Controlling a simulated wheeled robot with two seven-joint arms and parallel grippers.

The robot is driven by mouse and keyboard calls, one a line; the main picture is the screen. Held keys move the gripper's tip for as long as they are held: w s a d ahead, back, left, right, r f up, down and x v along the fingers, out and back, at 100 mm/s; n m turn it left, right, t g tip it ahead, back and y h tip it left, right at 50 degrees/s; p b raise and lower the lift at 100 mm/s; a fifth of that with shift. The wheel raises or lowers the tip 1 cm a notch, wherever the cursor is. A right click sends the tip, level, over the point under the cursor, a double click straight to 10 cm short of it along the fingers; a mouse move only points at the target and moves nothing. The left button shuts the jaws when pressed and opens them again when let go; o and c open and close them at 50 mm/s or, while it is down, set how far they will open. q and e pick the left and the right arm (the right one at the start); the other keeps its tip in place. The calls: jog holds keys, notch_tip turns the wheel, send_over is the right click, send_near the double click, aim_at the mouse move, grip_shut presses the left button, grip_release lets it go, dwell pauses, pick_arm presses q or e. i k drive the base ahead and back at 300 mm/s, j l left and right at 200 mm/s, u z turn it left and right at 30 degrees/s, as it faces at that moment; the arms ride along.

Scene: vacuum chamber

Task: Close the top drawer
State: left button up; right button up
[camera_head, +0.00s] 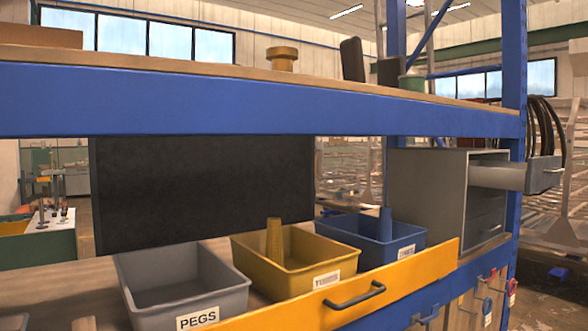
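A grey drawer cabinet (428,190) stands on the shelf at the right, its front facing right. Its top drawer (497,176) is pulled well out to the right, past the blue rack post. The drawer's front panel (543,178) carries a handle at its far end. The lower drawers (487,212) look shut, partly in shade. The inside of the top drawer cannot be seen. Neither of my grippers shows in this view.
A grey bin marked PEGS (150,279), a yellow bin (255,278) and a blue bin (345,240) stand left of the cabinet. A yellow panel with a black handle (355,297) runs along the front. A blue post (515,130) stands beside the open drawer.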

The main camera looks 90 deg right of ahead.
aim_at(539, 174)
jog(key=z, duration=4.35)
jog(key=k+j, duration=0.1)
jog(key=j, duration=0.25)
jog(key=k+j, duration=0.1)
jog(key=j, duration=0.25)
